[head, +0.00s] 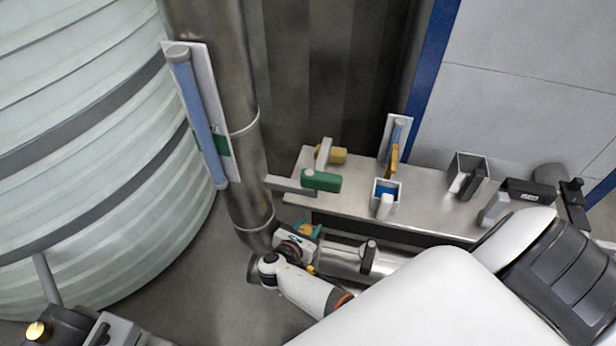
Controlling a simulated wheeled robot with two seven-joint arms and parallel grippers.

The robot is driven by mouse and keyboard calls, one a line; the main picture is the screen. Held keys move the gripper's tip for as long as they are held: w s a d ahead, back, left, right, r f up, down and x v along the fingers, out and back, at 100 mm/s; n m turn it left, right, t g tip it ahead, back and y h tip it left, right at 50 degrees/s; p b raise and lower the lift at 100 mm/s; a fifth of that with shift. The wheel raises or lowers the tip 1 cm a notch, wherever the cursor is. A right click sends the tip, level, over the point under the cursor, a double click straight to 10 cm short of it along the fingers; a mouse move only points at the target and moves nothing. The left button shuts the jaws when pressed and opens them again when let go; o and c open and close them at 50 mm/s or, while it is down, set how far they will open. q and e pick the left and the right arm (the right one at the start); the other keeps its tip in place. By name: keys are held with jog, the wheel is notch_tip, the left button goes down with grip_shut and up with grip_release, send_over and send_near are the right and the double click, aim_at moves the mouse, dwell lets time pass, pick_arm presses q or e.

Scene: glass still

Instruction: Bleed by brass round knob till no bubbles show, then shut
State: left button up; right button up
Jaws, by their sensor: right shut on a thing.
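My right gripper (307,233) is at lower centre, below the steel shelf and beside the steel column. It is shut on a small brass-and-green part that its own body largely covers. I cannot tell whether this is the round knob. A tall blue sight tube (198,115) on a white plate is fixed to the column; no bubbles can be made out in it at this size. A smaller blue tube (397,132) stands behind the shelf. Below it, a brass-coloured spout (393,160) is over a cup (385,192) with blue liquid.
A ribbed glass tank (90,150) fills the left. A brass-topped dark fitting (37,331) is at bottom left. Grey floor is open at lower centre-left.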

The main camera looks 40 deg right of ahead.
dwell(0.3)
jog(key=o, duration=1)
jog(key=v, duration=1.2)
jog(key=shift+r, duration=0.1)
